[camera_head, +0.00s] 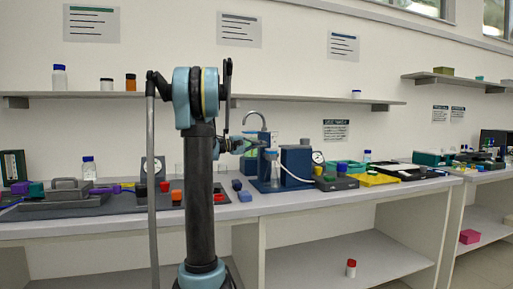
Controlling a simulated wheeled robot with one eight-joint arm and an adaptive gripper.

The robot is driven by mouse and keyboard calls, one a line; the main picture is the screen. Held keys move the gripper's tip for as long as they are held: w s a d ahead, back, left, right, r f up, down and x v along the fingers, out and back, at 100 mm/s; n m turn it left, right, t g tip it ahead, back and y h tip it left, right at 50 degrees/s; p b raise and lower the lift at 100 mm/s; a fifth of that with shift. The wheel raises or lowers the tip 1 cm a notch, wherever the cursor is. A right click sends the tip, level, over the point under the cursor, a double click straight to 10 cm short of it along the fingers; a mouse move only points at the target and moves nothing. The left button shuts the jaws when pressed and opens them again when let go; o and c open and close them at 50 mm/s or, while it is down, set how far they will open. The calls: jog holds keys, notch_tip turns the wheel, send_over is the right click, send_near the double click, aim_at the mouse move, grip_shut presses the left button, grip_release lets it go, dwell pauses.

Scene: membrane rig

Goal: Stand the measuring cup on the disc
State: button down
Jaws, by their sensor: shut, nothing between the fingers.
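My arm rises in front of the bench, and its far end reaches toward the blue rig. My gripper (258,144) is small in the head view, shut and empty, beside the rig and above the bench top. A clear cylindrical vessel (272,170) with a blue top stands at the rig; I cannot tell whether it is the measuring cup. I cannot make out the disc for certain. My arm's column hides part of the bench behind it.
The blue rig (297,165) has a white hose and a round gauge (318,158). A yellow tray (375,179) and a dark box (336,184) lie to its right. A dark mat (120,203) with several blocks is at left. A shelf (300,101) runs above.

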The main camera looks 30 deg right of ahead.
jog(key=shift+s+d, duration=0.15)
jog(key=shift+s, duration=0.05)
